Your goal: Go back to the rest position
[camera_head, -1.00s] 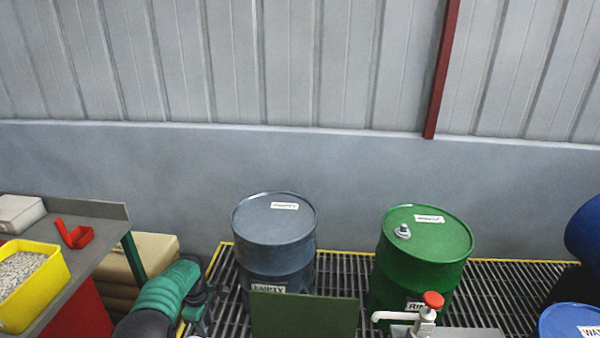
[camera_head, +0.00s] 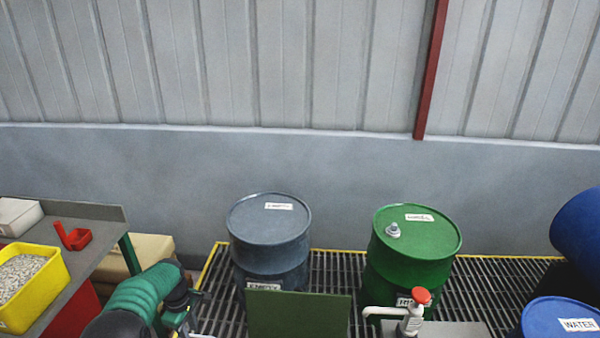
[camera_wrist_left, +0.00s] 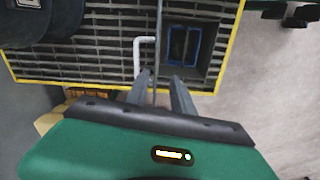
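My left arm, green with black joints (camera_head: 140,300), comes in at the bottom left of the head view, in front of the floor grating. Its gripper fingers are not clearly visible there. In the left wrist view, my left gripper (camera_wrist_left: 160,88) shows two grey fingers that stand apart with nothing clearly held between them. They point over the floor grating. My right arm and gripper are in neither view.
A grey table (camera_head: 95,211) with a yellow bin (camera_head: 45,290) is at left. A green panel (camera_head: 298,315) and red-topped tap (camera_head: 421,296) are in front.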

